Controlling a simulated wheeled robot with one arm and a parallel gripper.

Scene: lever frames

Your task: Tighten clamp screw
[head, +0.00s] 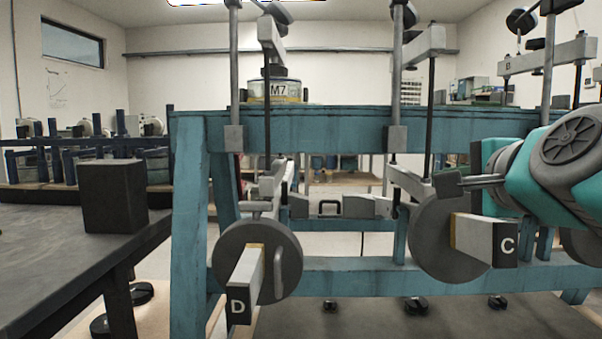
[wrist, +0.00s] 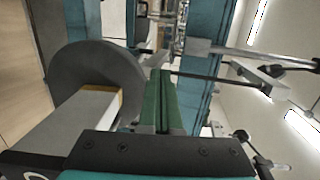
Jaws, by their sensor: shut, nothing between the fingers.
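My gripper (head: 449,186) reaches in from the right in the head view, beside the upper rim of the grey disc (head: 433,240) that carries the block marked C (head: 503,245). In the wrist view my gripper (wrist: 161,76) has its fingers together and empty, pointing at the lever frame. The disc (wrist: 100,75) and its pale block (wrist: 75,125) are to its left there. A grey lever (head: 408,181) runs behind the fingertips. I cannot pick out the clamp screw for certain; it may be hidden behind the gripper or too small to tell.
A teal frame (head: 320,132) spans the view, with hanging rods (head: 431,115). A second disc (head: 230,252) with a block marked D (head: 238,304) is at left. A tin marked M7 (head: 277,91) stands on top. A dark bench (head: 60,250) with a black box (head: 113,196) is at left.

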